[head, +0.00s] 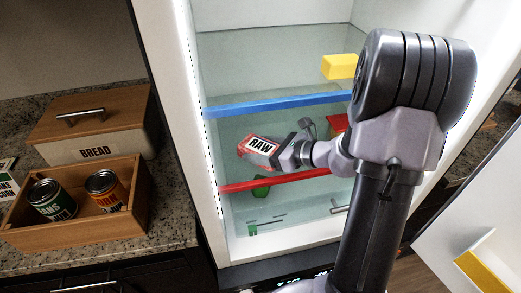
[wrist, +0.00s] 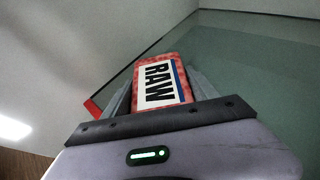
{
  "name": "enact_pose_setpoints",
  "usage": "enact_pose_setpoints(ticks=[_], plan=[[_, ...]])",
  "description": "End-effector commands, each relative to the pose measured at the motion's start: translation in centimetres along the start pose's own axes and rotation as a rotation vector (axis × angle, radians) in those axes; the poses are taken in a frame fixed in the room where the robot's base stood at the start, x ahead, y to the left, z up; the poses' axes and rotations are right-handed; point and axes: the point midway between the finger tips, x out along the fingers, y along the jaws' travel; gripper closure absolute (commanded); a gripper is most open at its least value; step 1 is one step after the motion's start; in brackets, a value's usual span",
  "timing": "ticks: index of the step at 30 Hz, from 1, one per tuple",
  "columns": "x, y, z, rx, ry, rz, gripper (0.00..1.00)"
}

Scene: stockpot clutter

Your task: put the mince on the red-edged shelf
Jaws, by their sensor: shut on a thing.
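The mince (head: 259,147) is a red and white pack with a "RAW" label. My gripper (head: 281,152) is shut on it, inside the open fridge. In the wrist view the pack (wrist: 158,82) sits between the two fingers, label facing the camera. The red-edged shelf (head: 240,185) has a red front strip; in the head view the pack appears above that strip and below the blue-edged shelf (head: 235,108). I cannot tell whether the pack touches the shelf. My arm hides the right part of the shelf.
A yellow block (head: 340,66) is on the blue-edged shelf. A green item (head: 261,189) shows near the red strip. The open door (head: 470,225) is at right. A wooden crate (head: 100,222) with cans and a bread box (head: 95,115) stand left.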

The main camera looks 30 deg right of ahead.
Motion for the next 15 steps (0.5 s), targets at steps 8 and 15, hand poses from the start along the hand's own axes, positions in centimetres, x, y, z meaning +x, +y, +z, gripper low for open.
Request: enact_pose_setpoints(ticks=[8, 15], plan=[[0.09, 0.01, -0.26, 0.000, 0.000, 0.000, 0.10], [0.05, 0.01, -0.17, 0.000, 0.000, 0.000, 0.10]])
